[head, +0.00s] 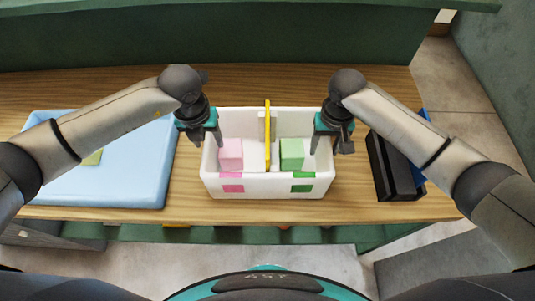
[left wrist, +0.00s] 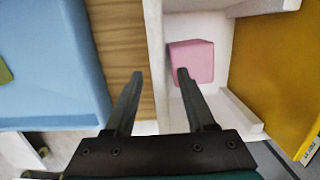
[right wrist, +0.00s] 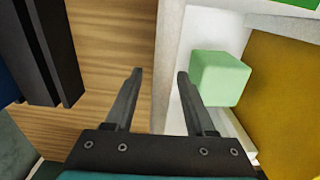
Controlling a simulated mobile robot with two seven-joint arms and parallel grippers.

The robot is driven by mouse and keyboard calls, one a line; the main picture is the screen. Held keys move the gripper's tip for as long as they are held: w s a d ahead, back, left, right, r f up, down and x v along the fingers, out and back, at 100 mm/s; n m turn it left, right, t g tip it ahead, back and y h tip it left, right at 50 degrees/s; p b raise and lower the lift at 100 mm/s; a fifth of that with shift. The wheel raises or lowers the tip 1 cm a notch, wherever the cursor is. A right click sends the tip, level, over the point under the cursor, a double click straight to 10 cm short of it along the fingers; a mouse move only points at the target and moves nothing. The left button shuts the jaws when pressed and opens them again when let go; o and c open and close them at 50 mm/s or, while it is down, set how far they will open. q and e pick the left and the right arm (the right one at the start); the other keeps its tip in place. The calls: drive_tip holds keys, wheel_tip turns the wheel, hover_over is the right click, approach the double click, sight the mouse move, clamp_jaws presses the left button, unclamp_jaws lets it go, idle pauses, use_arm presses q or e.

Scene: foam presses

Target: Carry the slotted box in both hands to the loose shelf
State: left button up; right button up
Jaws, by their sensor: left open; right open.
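The slotted box (head: 265,186) is white and stands on the wooden table, with a yellow divider (head: 267,135) upright in its middle. A pink block (head: 230,153) lies in its left compartment and a green block (head: 292,153) in its right one. My left gripper (head: 204,140) is open at the box's left wall; in the left wrist view its fingers (left wrist: 157,95) are on either side of that wall (left wrist: 153,50). My right gripper (head: 333,142) is open at the right wall; in the right wrist view its fingers (right wrist: 160,95) are on either side of that wall (right wrist: 165,60). I cannot tell whether the fingers touch it.
A light blue tray (head: 130,190) with a yellow-green piece (head: 93,158) lies left of the box. A black slotted holder (head: 385,175) stands to the right, near the table's right end. A green panel (head: 230,35) rises behind the table. Bare wood (head: 185,190) lies between tray and box.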

use_arm(q)
drive_tip(key=shift+c, duration=0.2)
use_arm(e)
drive_tip(key=shift+c, duration=0.2)
use_arm(q)
clamp_jaws()
use_arm(e)
clamp_jaws()
